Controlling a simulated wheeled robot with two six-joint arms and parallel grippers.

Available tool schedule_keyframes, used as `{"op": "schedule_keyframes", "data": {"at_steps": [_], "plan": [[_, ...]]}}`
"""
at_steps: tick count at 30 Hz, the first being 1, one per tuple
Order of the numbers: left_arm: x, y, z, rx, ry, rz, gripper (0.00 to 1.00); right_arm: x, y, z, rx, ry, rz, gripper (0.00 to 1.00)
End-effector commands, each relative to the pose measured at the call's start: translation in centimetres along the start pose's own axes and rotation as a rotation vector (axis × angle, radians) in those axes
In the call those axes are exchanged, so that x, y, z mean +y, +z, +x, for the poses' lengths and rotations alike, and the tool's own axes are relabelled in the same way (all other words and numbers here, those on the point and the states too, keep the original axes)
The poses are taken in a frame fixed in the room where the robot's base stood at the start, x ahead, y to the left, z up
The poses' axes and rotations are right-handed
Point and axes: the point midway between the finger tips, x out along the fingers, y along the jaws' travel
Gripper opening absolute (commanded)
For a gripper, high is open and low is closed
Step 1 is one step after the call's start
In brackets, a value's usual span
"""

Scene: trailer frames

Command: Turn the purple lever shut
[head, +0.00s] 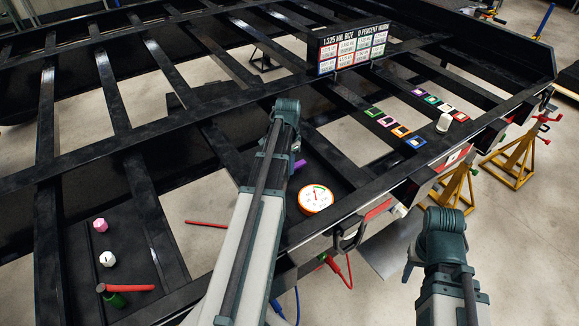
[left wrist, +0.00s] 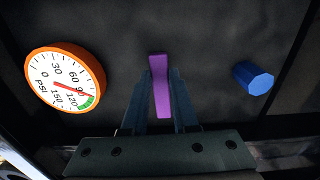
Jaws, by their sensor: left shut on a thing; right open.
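The purple lever (left wrist: 160,88) stands upright in the left wrist view, between the two fingers of my left gripper (left wrist: 160,85). The fingers are shut on it from both sides. In the head view a bit of the purple lever (head: 299,164) shows beside my left arm, which hides the left gripper there. My right gripper (head: 412,262) is at the lower right of the head view, away from the lever. Little of it shows, and it holds nothing that I can see.
A blue knob (left wrist: 253,77) is on the lever's other side in the left wrist view.

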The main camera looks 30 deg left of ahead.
Motion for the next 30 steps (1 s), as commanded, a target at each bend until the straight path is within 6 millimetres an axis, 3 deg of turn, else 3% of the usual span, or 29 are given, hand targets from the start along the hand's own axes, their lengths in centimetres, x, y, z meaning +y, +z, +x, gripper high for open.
{"op": "schedule_keyframes", "data": {"at_steps": [21,22,26,30], "plan": [[-0.33,-0.02,0.00,0.000,-0.001,0.066,0.00,0.00,0.00,0.00,0.000,0.000,0.000,0.50],[-0.33,-0.02,0.00,0.000,-0.001,0.066,0.31,0.00,0.00,0.00,0.000,0.000,0.000,0.50],[-0.33,-0.02,0.00,0.000,-0.001,0.065,0.54,0.00,0.00,0.00,0.000,0.000,0.000,0.50],[-0.32,-0.02,0.00,0.000,0.000,0.064,0.57,0.00,0.00,0.00,0.000,0.000,0.000,0.50]]}}
